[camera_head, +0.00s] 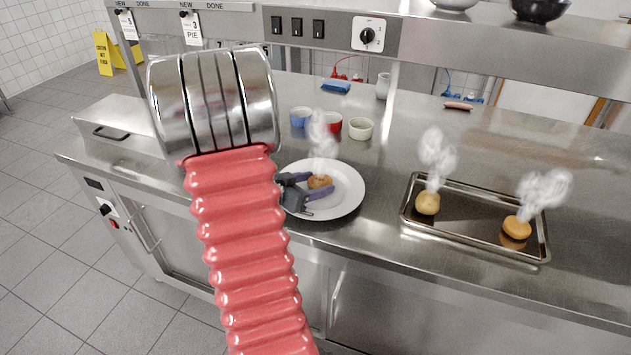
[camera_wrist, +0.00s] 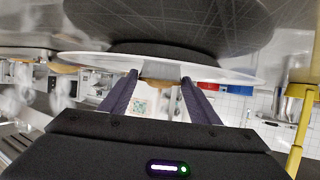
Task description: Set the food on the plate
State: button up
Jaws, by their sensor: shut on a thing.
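A round white plate (camera_head: 345,203) lies on the steel counter in the middle of the head view. My gripper (camera_head: 320,184) is over it, its purple fingers shut on a small brown steaming food piece (camera_head: 319,181). In the wrist view the food (camera_wrist: 160,82) sits between the two fingertips, close to the plate (camera_wrist: 250,75); I cannot tell whether it touches it. Two more golden steaming food pieces, one at the left (camera_head: 428,203) and one at the right (camera_head: 517,227), lie on a dark metal tray (camera_head: 470,234) to the right of the plate.
Blue (camera_head: 299,117), red (camera_head: 333,124) and cream (camera_head: 360,129) small bowls stand behind the plate. A blue sponge (camera_head: 336,87) and a white cup (camera_head: 383,86) are farther back. A raised steel shelf (camera_head: 445,45) runs along the back. Counter between plate and tray is clear.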

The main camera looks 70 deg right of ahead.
jog(key=o, duration=0.6)
jog(key=shift+f, duration=0.1)
jog(key=shift+o, duration=0.2)
jog(key=shift+r, duration=0.2)
jog(key=v, duration=1.2)
